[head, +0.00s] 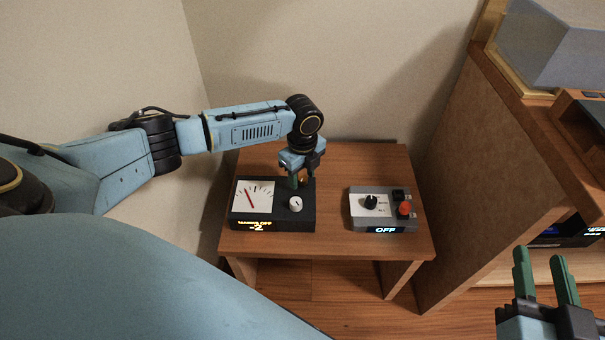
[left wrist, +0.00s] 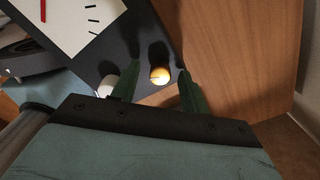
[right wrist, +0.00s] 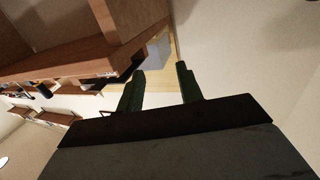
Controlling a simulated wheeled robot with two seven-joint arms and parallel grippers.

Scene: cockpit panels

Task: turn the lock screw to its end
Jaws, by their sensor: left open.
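A dark panel box (head: 272,222) on the small wooden table has a white dial with a red needle and a lit readout showing -2. A round brass-yellow knob, probably the lock screw (left wrist: 160,75), sits on its dark top. In the head view it is mostly hidden by my left gripper (head: 298,181). My left gripper (left wrist: 158,82) is open over the box, and the yellow knob appears between its fingers, apart from both; whether it touches cannot be told. A white knob (head: 295,203) is close beside the gripper. My right gripper (head: 545,270) is open and empty, far right.
A grey box (head: 383,222) with a black knob, a red button and an "OFF" readout stands to the right on the wooden table (head: 330,160). A wooden cabinet (head: 505,150) rises at the right. The table between the boxes is clear.

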